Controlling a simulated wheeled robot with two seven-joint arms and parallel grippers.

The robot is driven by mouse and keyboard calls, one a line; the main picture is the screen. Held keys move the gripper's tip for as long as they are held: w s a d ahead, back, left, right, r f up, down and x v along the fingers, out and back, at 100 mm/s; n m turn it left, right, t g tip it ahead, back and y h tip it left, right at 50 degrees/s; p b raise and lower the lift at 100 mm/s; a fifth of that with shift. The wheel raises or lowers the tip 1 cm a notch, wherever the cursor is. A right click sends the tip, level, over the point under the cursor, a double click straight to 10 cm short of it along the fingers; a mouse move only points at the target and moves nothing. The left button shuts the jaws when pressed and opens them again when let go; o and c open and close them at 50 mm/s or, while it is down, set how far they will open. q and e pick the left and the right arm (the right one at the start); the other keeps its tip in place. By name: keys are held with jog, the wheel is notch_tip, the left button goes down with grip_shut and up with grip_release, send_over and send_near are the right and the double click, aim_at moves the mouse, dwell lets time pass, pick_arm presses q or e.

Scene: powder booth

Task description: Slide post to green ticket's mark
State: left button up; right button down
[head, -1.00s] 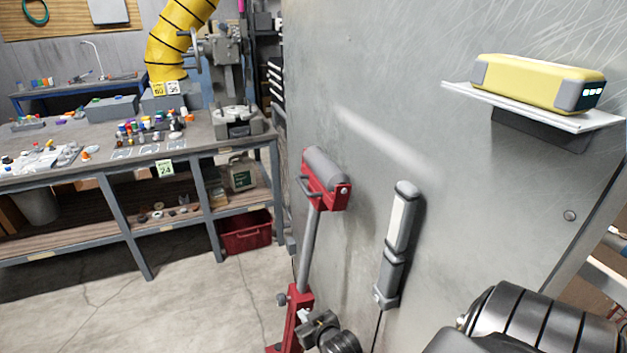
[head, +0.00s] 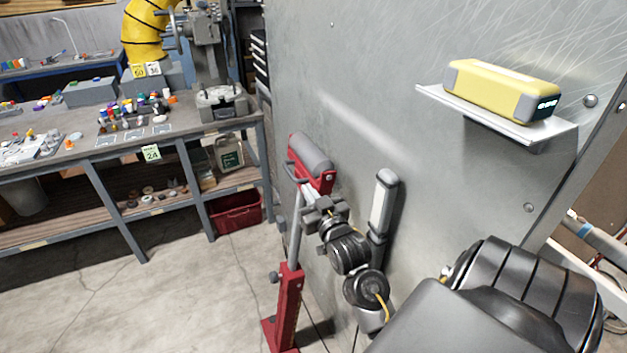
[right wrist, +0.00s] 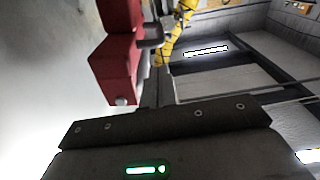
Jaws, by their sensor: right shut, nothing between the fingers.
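A red roller stand has a grey post (head: 295,232) rising from a red sleeve (head: 287,305), with a knob on the sleeve's left side. On top is a red head (head: 322,182) carrying a grey roller (head: 309,154). A small green-edged ticket (head: 151,153) reading 24 hangs on the bench front. A yellow ticket (head: 138,71) and a white ticket (head: 154,69) are farther back. My right gripper (head: 309,190) is shut and empty just below the red head, partly covering the post's top. In the right wrist view its fingers (right wrist: 158,88) are together beside the red head (right wrist: 118,55). Marks on the post are too small to read.
A metal panel (head: 360,60) stands close right of the stand, with a grey-white handle-like bar (head: 382,205). A shelf (head: 500,117) on it holds a yellow device (head: 500,90). A cluttered workbench (head: 95,150) is at left; a red bin (head: 236,212) sits below. Floor left of the stand is clear.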

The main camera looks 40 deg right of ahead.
aim_at(301, 180)
pick_arm(q)
notch_tip(301, 180, up, 2)
jog(key=shift+r+p, duration=0.1)
jog(key=shift+p, duration=0.7)
pick_arm(e)
jog(key=x, duration=0.5)
jog(key=shift+w+d, duration=0.15)
jog(key=shift+w, duration=0.2)
